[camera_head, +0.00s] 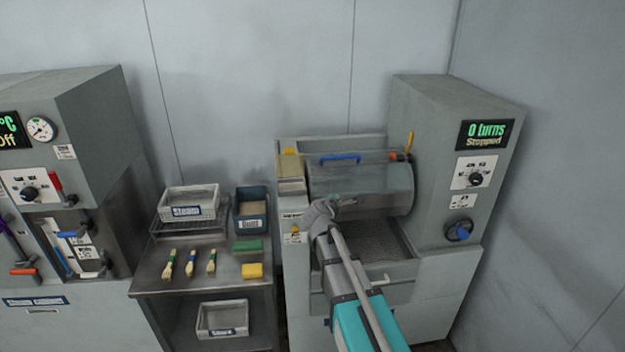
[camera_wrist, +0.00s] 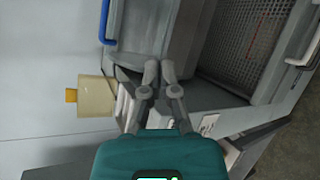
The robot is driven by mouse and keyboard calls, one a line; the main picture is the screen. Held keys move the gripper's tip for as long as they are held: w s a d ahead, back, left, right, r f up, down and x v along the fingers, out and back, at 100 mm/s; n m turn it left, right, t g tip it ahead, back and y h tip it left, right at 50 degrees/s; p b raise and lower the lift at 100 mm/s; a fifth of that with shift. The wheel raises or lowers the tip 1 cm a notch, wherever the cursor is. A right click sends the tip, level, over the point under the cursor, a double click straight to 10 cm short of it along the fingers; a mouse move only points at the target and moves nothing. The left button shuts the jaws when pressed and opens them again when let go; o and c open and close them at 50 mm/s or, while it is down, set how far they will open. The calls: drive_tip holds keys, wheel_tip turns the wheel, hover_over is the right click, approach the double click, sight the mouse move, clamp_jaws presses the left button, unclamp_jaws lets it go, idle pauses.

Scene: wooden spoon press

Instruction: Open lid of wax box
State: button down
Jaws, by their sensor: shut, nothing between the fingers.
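The small box that looks like the wax box (camera_head: 291,167) is at the left end of the drum machine. It has a cream top and an orange knob (camera_head: 289,152). Its lid appears shut. In the wrist view the box (camera_wrist: 97,97) lies left of my fingers, with its orange knob (camera_wrist: 71,96) pointing left. My gripper (camera_head: 336,203) is in front of the clear drum, lower and to the right of the box, apart from it. In the wrist view my gripper (camera_wrist: 160,66) has its fingertips together, with nothing between them.
A clear drum cover (camera_head: 365,185) with a blue handle (camera_head: 340,158) is right beside the box. A perforated tray (camera_head: 385,245) is below. A steel table (camera_head: 165,280) with brushes and bins stands left. A tall cabinet (camera_head: 435,150) reads "0 turns, Stopped".

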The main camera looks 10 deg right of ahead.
drive_tip(key=s+f+m+g+y, duration=0.2)
drive_tip(key=s+f+m+g, duration=0.2)
drive_tip(key=s, duration=0.5)
drive_tip(key=s+a+f+m+g+y+b, duration=0.1)
drive_tip(key=s+f+m+g, duration=0.3)
drive_tip(key=s+m, duration=0.4)
drive_tip(key=s+a+f+m+g+y+b, duration=0.1)
drive_tip(key=s+f+m+g+y, duration=0.2)
drive_tip(key=s+f+m, duration=0.3)
drive_tip(key=s+g, duration=0.1)
drive_tip(key=s, duration=0.4)
drive_tip(key=shift+s+a+f+y, duration=0.2)
drive_tip(key=shift+s+y, duration=0.1)
drive_tip(key=shift+d, duration=0.1)
